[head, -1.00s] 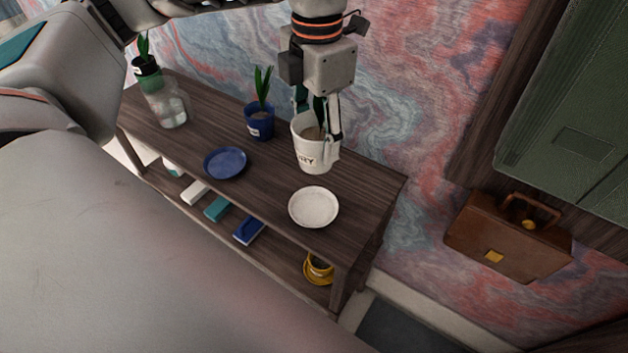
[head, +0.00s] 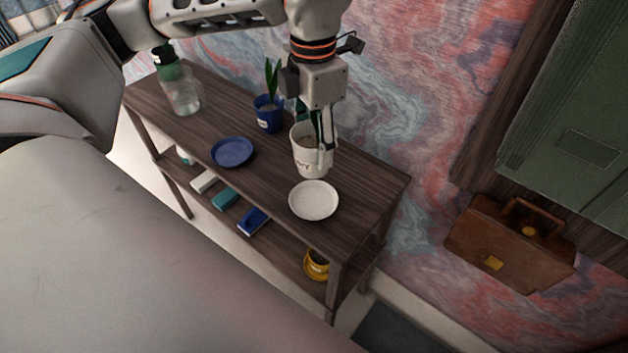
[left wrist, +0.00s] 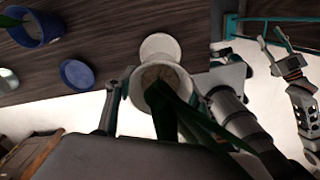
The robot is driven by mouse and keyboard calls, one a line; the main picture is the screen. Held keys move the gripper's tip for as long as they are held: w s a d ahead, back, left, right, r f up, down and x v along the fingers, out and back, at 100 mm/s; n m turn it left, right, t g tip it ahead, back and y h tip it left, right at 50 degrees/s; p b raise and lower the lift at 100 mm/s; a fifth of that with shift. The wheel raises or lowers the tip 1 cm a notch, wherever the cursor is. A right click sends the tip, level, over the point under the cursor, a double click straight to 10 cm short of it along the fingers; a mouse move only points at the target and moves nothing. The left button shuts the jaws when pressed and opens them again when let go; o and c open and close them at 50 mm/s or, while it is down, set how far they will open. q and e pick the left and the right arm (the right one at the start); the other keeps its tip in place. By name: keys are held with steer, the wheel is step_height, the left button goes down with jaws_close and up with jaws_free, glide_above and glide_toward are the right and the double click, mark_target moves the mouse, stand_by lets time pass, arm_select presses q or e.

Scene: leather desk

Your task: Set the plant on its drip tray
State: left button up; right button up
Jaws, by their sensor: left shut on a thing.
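My left gripper (head: 314,132) is shut on a white pot (head: 311,160) with dark lettering and green leaves, held upright. The pot is just behind the white drip tray (head: 313,201), which is round, empty and flat on the desk top. In the head view the pot's lower edge comes close to the tray's far rim; I cannot tell whether they touch. In the left wrist view the white pot (left wrist: 150,75) is between the fingers, with part of the white tray (left wrist: 160,44) showing beyond it. My right gripper (left wrist: 274,42) shows small there, fingers apart and empty.
A blue saucer (head: 232,152) and a blue potted plant (head: 268,118) stand left on the wooden desk (head: 350,190). A glass spray bottle (head: 182,95) is at the far left end. A yellow pot (head: 317,264) is on the lower shelf. The desk's right end is clear.

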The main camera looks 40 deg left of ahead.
arm_select(q)
step_height(320, 180, down, 7)
steer(key=shift+r, duration=0.1)
step_height(320, 180, down, 4)
steer(key=shift+r+b, duration=0.1)
steer(key=shift+b, duration=0.35)
steer(key=shift+f, duration=0.3)
steer(key=shift+f, duration=0.1)
steer(key=o, duration=1.4)
